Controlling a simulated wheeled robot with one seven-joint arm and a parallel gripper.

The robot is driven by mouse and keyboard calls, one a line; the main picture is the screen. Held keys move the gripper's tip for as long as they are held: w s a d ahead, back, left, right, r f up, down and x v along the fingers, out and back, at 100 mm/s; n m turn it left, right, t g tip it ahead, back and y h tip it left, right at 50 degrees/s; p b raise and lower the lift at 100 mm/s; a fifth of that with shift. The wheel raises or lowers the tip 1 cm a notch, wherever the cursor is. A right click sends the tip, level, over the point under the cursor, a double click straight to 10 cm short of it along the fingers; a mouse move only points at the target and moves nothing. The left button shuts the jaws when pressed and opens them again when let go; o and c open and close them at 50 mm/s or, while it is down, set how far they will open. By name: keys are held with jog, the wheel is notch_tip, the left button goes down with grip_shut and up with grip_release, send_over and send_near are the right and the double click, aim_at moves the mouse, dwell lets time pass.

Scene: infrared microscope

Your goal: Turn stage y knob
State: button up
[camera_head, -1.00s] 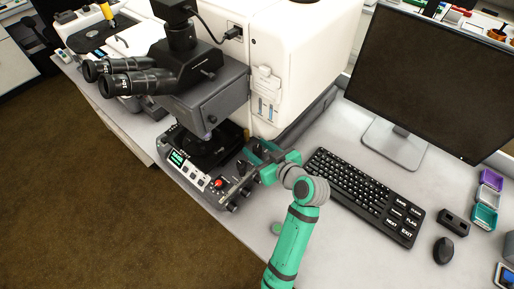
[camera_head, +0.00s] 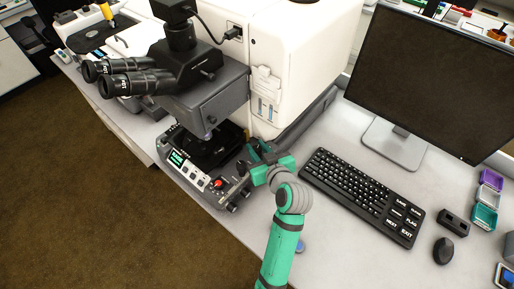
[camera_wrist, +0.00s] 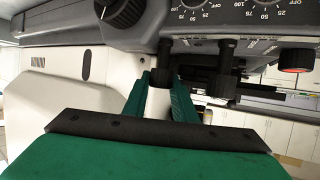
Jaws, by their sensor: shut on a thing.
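The microscope (camera_head: 205,90) stands on the bench with its black stage (camera_head: 208,150) low at the front. My green gripper (camera_head: 256,156) reaches the right side of the stage base from the right. In the wrist view my gripper (camera_wrist: 162,82) has its two fingers around a black knob (camera_wrist: 162,62) that projects from the microscope body. A second black knob (camera_wrist: 224,78) is just right of it, apart from the fingers. I cannot read a label telling which knob is the y one. In the head view the gripper hides the held knob.
A control panel with a red button (camera_head: 217,183) is left of the gripper. The keyboard (camera_head: 365,195), monitor (camera_head: 430,75) and mouse (camera_head: 443,250) are to the right. The white housing (camera_head: 300,60) rises behind. The bench front right of the panel is mostly clear.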

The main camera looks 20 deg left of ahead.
jog(key=shift+m+t+h, duration=0.8)
jog(key=shift+m+h, duration=0.3)
jog(key=shift+m, duration=0.1)
jog(key=o, duration=1)
jog(key=shift+o, duration=0.2)
jog(key=shift+s+r, duration=0.1)
jog(key=shift+s, duration=0.05)
